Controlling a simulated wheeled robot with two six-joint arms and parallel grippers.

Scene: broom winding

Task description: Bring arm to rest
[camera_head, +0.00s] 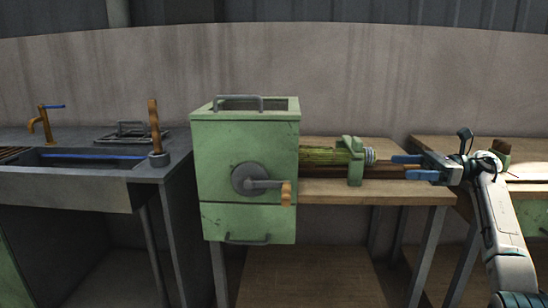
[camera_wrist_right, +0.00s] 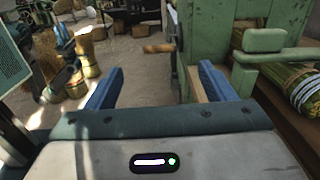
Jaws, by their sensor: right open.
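My right arm (camera_head: 497,220) comes in from the right edge of the head view. Its gripper (camera_head: 408,166) is open and empty, with its blue fingers pointing left. It is at the right of the green winding machine (camera_head: 247,165), near the end of the straw bundle (camera_head: 325,157). A green clamp (camera_head: 355,162) sits around the bundle. In the right wrist view the open fingers (camera_wrist_right: 160,85) have nothing between them. The machine's crank with its wooden handle (camera_head: 286,194) is on the front face. My left gripper is not in view.
A sink bench (camera_head: 60,180) with a tap (camera_head: 40,125) is at the left. Open floor lies in front of the tables.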

